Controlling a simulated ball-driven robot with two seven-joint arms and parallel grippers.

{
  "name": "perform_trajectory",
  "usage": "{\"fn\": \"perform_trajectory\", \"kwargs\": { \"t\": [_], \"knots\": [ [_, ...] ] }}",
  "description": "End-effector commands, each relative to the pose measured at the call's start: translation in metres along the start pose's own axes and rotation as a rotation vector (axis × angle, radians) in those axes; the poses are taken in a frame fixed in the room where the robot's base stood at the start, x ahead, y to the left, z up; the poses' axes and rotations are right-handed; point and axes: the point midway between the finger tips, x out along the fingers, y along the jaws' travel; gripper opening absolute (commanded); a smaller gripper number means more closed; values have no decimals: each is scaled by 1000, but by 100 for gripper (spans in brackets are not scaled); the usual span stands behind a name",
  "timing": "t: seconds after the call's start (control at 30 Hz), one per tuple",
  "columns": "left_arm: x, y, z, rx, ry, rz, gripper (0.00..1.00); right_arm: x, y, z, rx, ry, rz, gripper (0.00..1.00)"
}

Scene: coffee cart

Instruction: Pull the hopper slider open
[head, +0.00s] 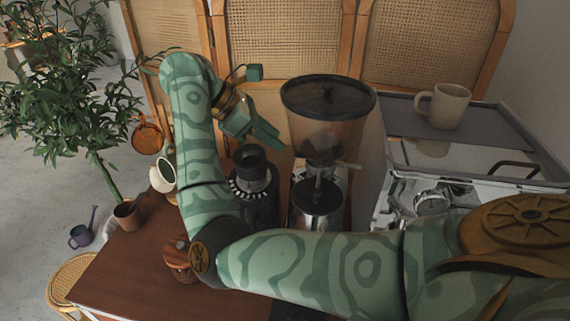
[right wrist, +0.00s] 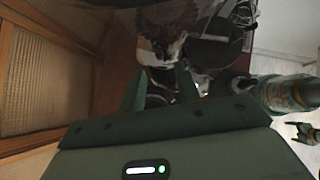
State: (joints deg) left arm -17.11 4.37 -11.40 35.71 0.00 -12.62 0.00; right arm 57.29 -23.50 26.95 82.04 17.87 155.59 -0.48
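The coffee grinder's hopper (head: 328,115) is a smoky clear cup with a dark lid. The hopper slider (head: 345,166) is a thin strip at the hopper's base, above a metal cup; how far out it stands is hard to tell. My right gripper (head: 266,106) is left of the hopper, about level with it, apart from hopper and slider. Its two green fingers are spread with nothing between them; they also show apart in the right wrist view (right wrist: 160,72). My left gripper is not in view.
A black grinder-like device (head: 254,185) stands left of the hopper grinder. The espresso machine (head: 465,165) with a beige mug (head: 445,106) on top is at the right. Woven panels (head: 300,45) are behind.

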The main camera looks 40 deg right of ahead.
Motion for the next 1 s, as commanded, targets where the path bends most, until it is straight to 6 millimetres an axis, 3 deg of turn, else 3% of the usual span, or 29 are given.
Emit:
{"fn": "perform_trajectory", "kwargs": {
  "t": [0.03,0.23,0.63,0.73,0.77,1.0],
  "knots": [
    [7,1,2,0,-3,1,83,14,0,-4,-1,0,-5,33],
    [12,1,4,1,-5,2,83,41,0,0,0,0,-2,33],
    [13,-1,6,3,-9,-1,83,49,0,1,1,0,0,33],
    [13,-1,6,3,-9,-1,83,49,0,1,1,0,0,5],
    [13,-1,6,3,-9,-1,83,49,0,1,1,0,0,0],
    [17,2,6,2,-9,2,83,52,6,3,1,-2,1,0]
  ]
}}
